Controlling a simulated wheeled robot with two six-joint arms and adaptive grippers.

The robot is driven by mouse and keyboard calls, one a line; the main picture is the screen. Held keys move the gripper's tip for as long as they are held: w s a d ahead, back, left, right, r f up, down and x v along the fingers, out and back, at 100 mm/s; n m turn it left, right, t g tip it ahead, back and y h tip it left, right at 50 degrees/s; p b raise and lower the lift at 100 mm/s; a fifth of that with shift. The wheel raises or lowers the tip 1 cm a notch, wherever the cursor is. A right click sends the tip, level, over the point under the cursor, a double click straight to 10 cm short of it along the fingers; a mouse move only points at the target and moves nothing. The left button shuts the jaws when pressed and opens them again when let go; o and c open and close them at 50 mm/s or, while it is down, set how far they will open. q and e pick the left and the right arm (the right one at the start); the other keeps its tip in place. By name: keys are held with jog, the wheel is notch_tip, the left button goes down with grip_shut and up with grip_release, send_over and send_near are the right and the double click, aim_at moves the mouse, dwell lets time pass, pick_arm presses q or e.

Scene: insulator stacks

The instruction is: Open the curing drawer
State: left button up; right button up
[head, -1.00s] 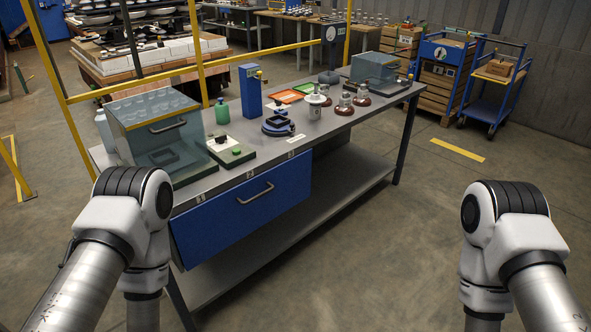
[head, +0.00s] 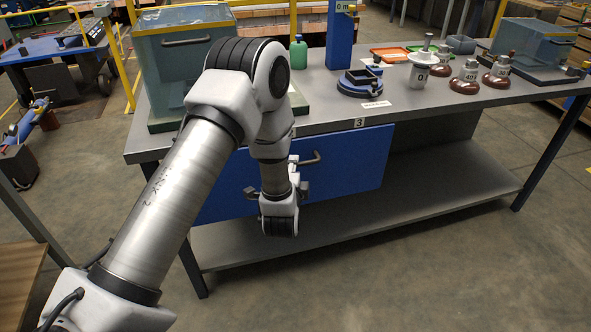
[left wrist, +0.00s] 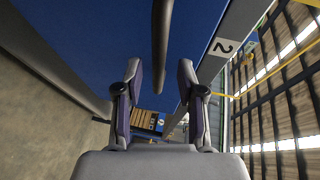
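The blue drawer (head: 345,165) sits under the bench top, its front looking closed. Its grey bar handle (head: 308,159) is partly hidden behind my left arm in the head view. My left gripper (head: 277,190) is in front of the drawer face, mostly hidden by its own wrist. In the left wrist view, the two fingers of the left gripper (left wrist: 160,70) are apart and empty. The handle (left wrist: 161,40) runs in line with the gap between them, seemingly just beyond the fingertips; contact cannot be told. The blue drawer face (left wrist: 100,30) fills the upper left. My right gripper is out of view.
The grey bench top (head: 430,108) carries a clear-sided box (head: 165,80), a green bottle (head: 298,54), a blue post (head: 340,40) and several brown-based insulators (head: 464,82). A lower shelf (head: 440,185) lies below the drawer. The floor in front is clear.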

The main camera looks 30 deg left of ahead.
pick_arm(q)
jog(key=x, duration=0.3)
jog(key=shift+d+f, duration=0.1)
grip_shut()
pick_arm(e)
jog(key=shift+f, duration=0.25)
pick_arm(q)
jog(key=shift+s, duration=0.1)
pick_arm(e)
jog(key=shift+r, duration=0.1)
